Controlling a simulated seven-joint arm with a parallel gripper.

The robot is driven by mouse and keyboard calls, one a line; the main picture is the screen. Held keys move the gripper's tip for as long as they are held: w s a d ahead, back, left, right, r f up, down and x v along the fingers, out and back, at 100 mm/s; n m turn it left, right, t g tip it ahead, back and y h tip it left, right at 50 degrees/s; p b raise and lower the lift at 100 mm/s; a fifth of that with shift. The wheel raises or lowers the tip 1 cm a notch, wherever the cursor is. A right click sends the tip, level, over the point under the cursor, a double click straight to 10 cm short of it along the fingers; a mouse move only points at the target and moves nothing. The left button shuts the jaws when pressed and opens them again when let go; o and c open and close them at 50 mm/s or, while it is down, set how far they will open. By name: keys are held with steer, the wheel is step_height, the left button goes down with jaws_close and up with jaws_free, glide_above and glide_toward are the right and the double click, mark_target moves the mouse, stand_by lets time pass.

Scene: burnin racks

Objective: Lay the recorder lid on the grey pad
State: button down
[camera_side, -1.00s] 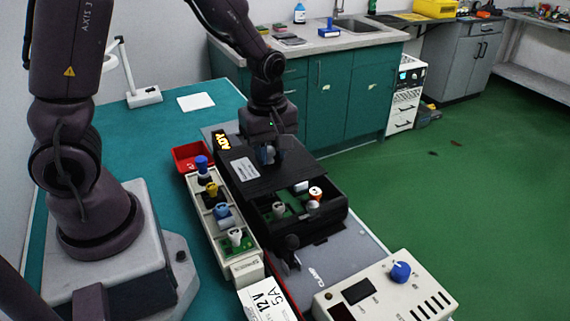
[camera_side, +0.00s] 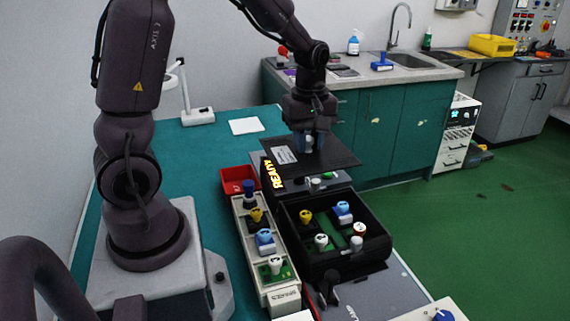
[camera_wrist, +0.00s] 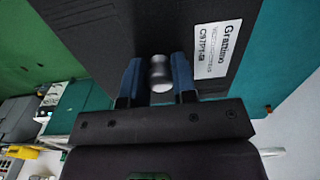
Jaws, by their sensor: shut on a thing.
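The recorder lid (camera_side: 320,156) is a flat black plate with a white label and a knob. My gripper (camera_side: 308,144) is shut on the knob and holds the lid over the far end of the bench unit, behind the open box. In the wrist view the blue fingers (camera_wrist: 160,82) sit on both sides of the grey knob, and the lid (camera_wrist: 105,40) fills the upper middle. The black recorder box (camera_side: 330,258) is open, with several coloured knobs inside. A grey flat surface (camera_side: 385,292) shows in front of the box; I cannot tell whether it is the pad.
A lit READY sign (camera_side: 272,173) and small buttons stand just in front of the lid. A light rack of knobbed modules (camera_side: 291,297) is left of the box, with a red tray (camera_side: 228,173) behind it. A white sheet (camera_side: 246,126) lies on the teal bench (camera_side: 180,145).

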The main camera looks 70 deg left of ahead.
steer(key=w+a, duration=0.1)
steer(key=a, duration=0.1)
steer(key=w+a+f, duration=0.1)
steer(key=w+a, duration=0.1)
steer(key=a, duration=0.1)
steer(key=w+a, duration=0.1)
steer(key=a, duration=0.1)
steer(key=shift+w+a+f, duration=0.25)
steer(key=shift+a+f, duration=0.05)
steer(key=shift+f, duration=0.05)
steer(key=a+f, duration=0.5)
steer(key=a, duration=0.6)
steer(key=a+f, duration=0.5)
steer(key=a, duration=0.6)
steer(key=shift+a+f, duration=0.15)
steer(key=shift+f, duration=4.3)
steer(key=shift+f, duration=0.2)
steer(key=c, duration=0.8)
jaws_free()
steer(key=shift+c, duration=0.2)
